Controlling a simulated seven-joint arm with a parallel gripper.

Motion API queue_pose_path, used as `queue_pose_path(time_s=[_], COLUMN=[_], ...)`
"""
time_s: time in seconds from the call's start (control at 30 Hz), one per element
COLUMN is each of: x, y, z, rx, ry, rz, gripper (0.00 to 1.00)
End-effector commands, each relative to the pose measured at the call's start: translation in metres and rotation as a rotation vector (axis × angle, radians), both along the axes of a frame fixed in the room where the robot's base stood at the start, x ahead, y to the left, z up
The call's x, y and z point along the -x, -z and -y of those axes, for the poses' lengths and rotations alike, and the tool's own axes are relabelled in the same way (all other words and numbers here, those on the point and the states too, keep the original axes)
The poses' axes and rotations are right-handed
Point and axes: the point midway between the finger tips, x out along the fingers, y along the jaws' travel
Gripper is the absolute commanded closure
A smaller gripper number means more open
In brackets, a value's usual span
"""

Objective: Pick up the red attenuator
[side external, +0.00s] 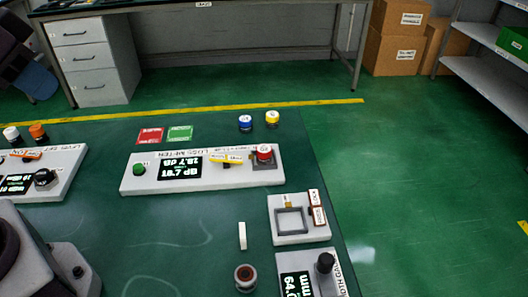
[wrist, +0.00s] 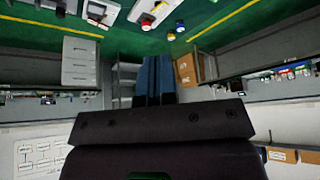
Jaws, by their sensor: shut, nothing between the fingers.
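The red attenuator (side external: 264,151) looks like a short red-topped cylinder. It sits upright on a grey square socket at the right end of the long white panel (side external: 205,181). In the wrist view, which looks upside down, a small red attenuator (wrist: 147,20) shows near the top edge. My gripper (wrist: 154,62) shows there with its two dark blue fingers together and nothing between them. It is well apart from the attenuator. In the side view my gripper is not visible.
A blue cylinder (side external: 245,123) and a yellow cylinder (side external: 272,118) stand behind the panel. Red (side external: 150,136) and green (side external: 180,133) cards lie nearby. A white unit with a square frame (side external: 299,233) stands in front. The table's right edge is close.

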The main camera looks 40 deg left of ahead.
Motion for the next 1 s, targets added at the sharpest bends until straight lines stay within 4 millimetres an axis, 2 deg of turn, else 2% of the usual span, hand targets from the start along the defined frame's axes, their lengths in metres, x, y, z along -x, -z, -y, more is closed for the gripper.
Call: queue_pose_path(time_s=[0.3,0.6,0.63,0.9,1.0], x=[0.0,0.0,0.0,0.0,-0.003], y=[0.0,0.0,0.0,0.001,0.011], z=[0.0,0.0,0.0,0.0,0.002], rx=[0.0,0.0,0.0,0.0,-0.001], ry=[0.0,0.0,0.0,0.002,0.008], rz=[0.0,0.0,0.0,-0.005,-0.055], gripper=[1.0,0.31,0.28,0.28,0.28])
